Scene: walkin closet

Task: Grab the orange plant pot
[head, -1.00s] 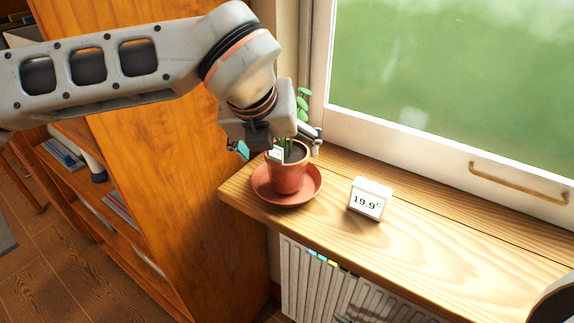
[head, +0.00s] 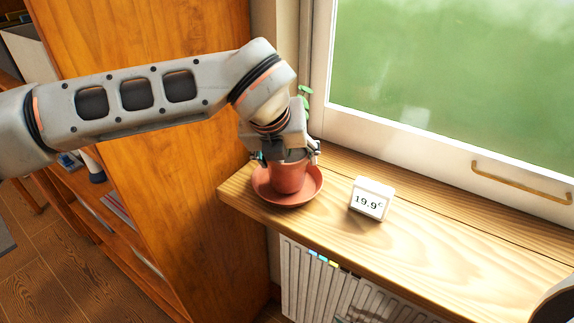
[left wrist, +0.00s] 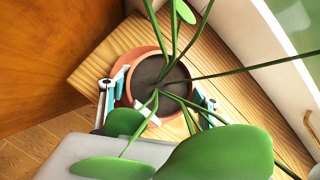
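The orange plant pot (head: 289,179) stands upright on a round terracotta saucer (head: 305,198) at the left end of the wooden sill. My left gripper (head: 286,157) is right above it, pointing down, with one finger on each side of the pot's upper part. In the left wrist view the pot (left wrist: 133,85) shows dark soil and green stems between the open fingers (left wrist: 158,100). The fingers are close to the rim; I cannot tell whether they touch it. Large leaves hide part of the gripper.
A white display block (head: 371,199) reading 19.9 stands on the sill right of the pot. The window frame (head: 420,139) runs behind. A wooden cabinet side (head: 190,220) is at the left, a radiator (head: 318,285) below.

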